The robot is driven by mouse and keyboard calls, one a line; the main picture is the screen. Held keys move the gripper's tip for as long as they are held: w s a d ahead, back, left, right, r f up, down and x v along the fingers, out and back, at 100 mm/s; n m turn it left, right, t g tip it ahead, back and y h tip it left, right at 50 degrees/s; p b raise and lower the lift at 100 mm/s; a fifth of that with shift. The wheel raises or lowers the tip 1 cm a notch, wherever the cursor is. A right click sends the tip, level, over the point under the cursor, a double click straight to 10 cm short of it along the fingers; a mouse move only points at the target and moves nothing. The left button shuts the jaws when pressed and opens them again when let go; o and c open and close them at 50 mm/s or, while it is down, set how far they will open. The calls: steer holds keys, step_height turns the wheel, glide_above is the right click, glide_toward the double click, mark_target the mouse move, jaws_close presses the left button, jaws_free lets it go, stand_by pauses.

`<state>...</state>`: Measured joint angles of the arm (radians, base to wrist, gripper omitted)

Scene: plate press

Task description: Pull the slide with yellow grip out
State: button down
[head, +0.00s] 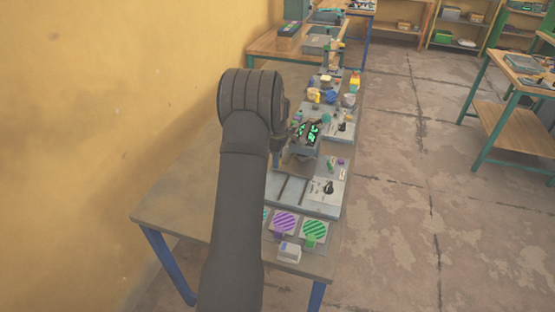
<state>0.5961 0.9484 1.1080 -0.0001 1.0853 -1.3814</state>
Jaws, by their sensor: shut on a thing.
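My gripper (307,133) is beyond the bend of my dark arm, over the grey press units on the table. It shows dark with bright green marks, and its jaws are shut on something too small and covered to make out. A grey block (304,148) is right under it. I cannot pick out the slide with the yellow grip; my arm and gripper hide part of the units. In front lie a purple-striped plate (285,222) and a green-striped plate (314,229), with a purple grip and a green grip at their near edges.
A white block (289,253) lies near the table's front edge. A grey base (325,195) with dark rails and a black part is behind the plates. Small coloured items crowd the far end. The brown table (180,195) is bare at left, beside the yellow wall.

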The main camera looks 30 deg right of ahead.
steer(key=s+a, duration=0.8)
steer(key=shift+a, duration=0.1)
steer(key=c, duration=1.3)
jaws_free()
steer(key=shift+s, duration=0.1)
steer(key=shift+r, duration=0.5)
step_height(320, 180, up, 16)
steer(key=shift+r, duration=0.25)
